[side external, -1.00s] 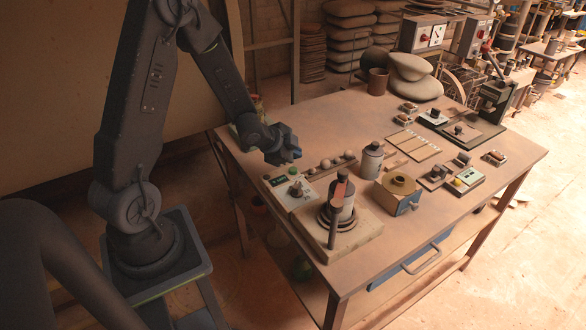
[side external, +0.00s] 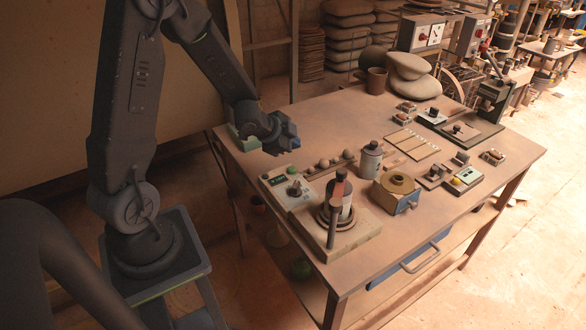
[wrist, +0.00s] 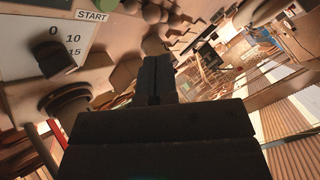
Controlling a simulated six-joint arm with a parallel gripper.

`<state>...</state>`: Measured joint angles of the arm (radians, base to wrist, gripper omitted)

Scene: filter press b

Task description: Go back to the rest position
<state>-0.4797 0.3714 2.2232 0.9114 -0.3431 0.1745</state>
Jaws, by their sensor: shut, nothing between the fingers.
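My gripper (side external: 289,141) hangs above the left rear part of the workbench (side external: 330,115), clear of the things on it. Its fingers are together with nothing between them. In the wrist view the closed fingers (wrist: 157,78) point up the picture. The control box (side external: 287,187) with a green button and a knob stands below and in front of my gripper. In the wrist view its panel (wrist: 45,40) shows START and a dial scale with 0, 10 and 15.
A dark bottle-like vessel (side external: 339,196) stands on a square base (side external: 347,242) at the front, beside an upright handle. The middle rear of the bench is clear.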

